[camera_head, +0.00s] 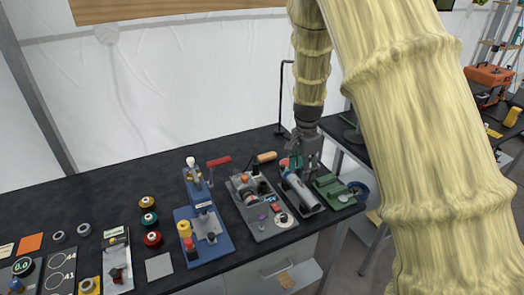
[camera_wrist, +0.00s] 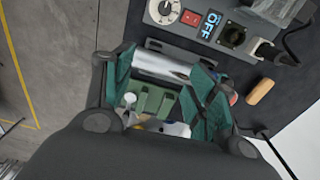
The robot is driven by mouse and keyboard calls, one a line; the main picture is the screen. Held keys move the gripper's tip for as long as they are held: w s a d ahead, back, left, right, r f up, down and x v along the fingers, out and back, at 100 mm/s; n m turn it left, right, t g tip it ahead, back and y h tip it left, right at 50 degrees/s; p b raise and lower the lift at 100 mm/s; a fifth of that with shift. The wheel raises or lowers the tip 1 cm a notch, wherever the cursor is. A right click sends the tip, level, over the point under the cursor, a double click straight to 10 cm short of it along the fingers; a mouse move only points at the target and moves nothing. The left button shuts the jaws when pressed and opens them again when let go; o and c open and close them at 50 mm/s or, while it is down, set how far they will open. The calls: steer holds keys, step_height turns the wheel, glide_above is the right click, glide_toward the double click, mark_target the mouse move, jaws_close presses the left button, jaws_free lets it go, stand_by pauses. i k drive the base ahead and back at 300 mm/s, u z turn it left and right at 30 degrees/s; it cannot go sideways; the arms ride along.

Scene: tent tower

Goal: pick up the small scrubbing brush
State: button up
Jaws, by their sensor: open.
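A tan, wooden-looking piece (camera_head: 266,156) lies at the back of the black table, left of my gripper (camera_head: 302,170). It also shows in the wrist view (camera_wrist: 260,91), right of the fingers and outside them. It may be the small scrubbing brush, but no bristles are clear. My gripper points down above the right end of the table, its green-padded fingers (camera_wrist: 163,92) apart. Between and below them are a silver cylinder (camera_wrist: 160,66) and a green slotted part (camera_wrist: 155,100). I cannot make out anything held; the lower part of the wrist view is covered by the gripper body.
A grey machine (camera_head: 262,208) and a blue press (camera_head: 203,230) stand left of my gripper. A thin black stand (camera_head: 282,95) rises behind. The back left tabletop is clear.

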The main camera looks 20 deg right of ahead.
mark_target(263, 158)
steer(key=i, duration=1.1)
